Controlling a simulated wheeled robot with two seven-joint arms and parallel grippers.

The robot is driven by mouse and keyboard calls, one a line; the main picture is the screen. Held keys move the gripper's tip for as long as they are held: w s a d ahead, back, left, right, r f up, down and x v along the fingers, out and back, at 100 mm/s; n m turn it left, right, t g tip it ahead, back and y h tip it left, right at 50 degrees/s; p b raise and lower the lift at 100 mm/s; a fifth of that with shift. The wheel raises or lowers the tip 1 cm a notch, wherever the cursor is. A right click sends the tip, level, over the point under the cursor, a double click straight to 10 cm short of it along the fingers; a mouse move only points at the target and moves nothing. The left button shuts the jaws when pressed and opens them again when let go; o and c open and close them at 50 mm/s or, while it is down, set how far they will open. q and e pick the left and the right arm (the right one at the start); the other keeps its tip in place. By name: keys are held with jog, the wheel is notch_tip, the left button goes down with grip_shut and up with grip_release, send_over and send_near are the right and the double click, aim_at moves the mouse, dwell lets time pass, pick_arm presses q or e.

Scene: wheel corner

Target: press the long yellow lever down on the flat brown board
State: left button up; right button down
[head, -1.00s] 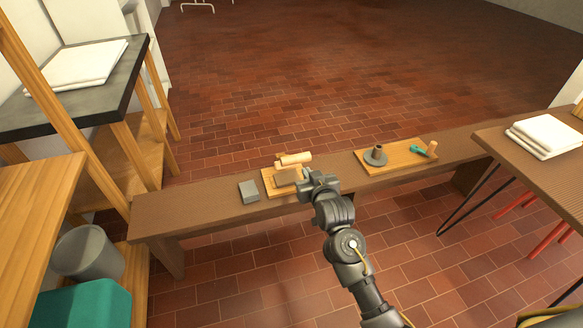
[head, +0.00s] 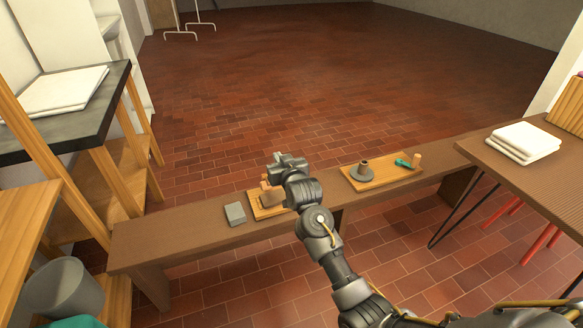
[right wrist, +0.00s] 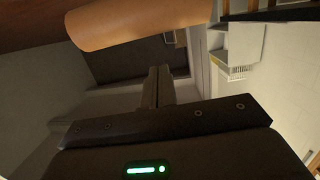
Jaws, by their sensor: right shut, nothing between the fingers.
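The flat brown board (head: 257,213) lies on the long bench, left of its middle. A wooden part (head: 265,186) stands on it, mostly behind my gripper; I cannot tell how much of it is the lever. A thick tan-orange bar, likely the lever (right wrist: 130,25), crosses the top of the right wrist view. My right gripper (head: 277,156) is over the board in the head view and hides most of the lever. Its fingers (right wrist: 156,85) are shut and empty, with the bar beyond their tips; contact is not clear. My left gripper is not in view.
A grey block (head: 235,214) sits on the bench just left of the board. A second board (head: 378,183) to the right holds a grey spindle (head: 364,170), a teal-handled tool (head: 404,163) and a wooden peg (head: 416,160). A table with folded towels (head: 523,142) stands at the right.

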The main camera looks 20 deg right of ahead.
jog(key=shift+s+d+f, duration=0.1)
jog(key=shift+s+f, duration=0.2)
jog(key=shift+f, duration=0.2)
jog(key=shift+s+f, duration=0.25)
jog(key=shift+f, duration=0.2)
jog(key=shift+s+f, duration=0.55)
jog(key=shift+f, duration=0.15)
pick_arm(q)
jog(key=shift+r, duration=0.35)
pick_arm(e)
jog(key=shift+f, duration=0.1)
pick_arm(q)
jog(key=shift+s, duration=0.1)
